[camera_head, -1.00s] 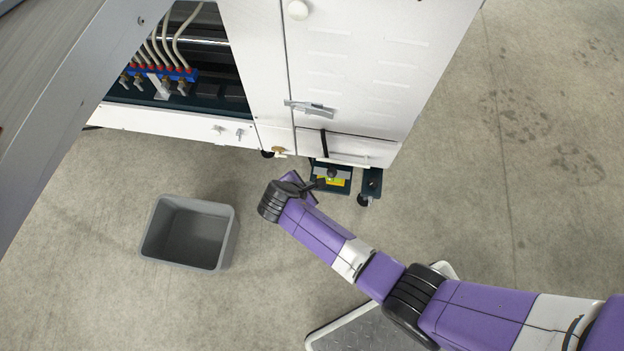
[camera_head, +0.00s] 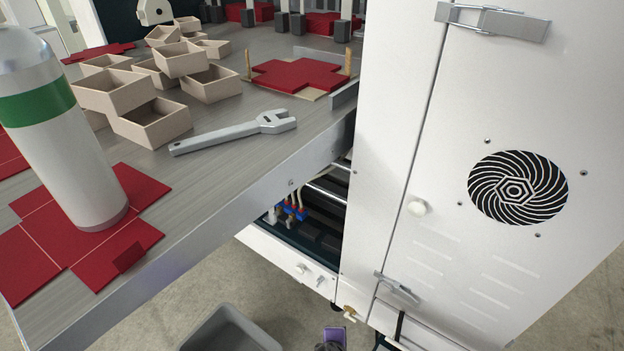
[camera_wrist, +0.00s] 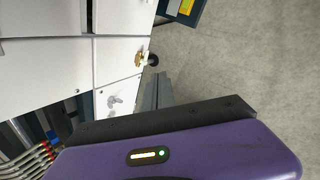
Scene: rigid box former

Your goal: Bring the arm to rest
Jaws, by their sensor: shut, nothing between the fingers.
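My gripper shows in the wrist view as a purple housing with a dark plate and grey fingers (camera_wrist: 157,90) beyond it. The fingers are together with nothing between them. They point toward the lower edge of the white machine cabinet (camera_wrist: 55,65) and the concrete floor (camera_wrist: 240,60); I cannot tell how far they are from the cabinet. In the head view only a small purple and black piece of my arm shows at the bottom edge, below the cabinet (camera_head: 450,130). The rest of the arm is out of that view.
A table (camera_head: 230,165) at the left holds a wrench (camera_head: 235,132), a gas cylinder (camera_head: 65,140), several small boxes (camera_head: 150,122) and red blanks (camera_head: 300,75). A grey bin (camera_head: 230,332) stands on the floor below. Hoses (camera_wrist: 38,155) and a brass knob (camera_wrist: 140,59) are near my gripper.

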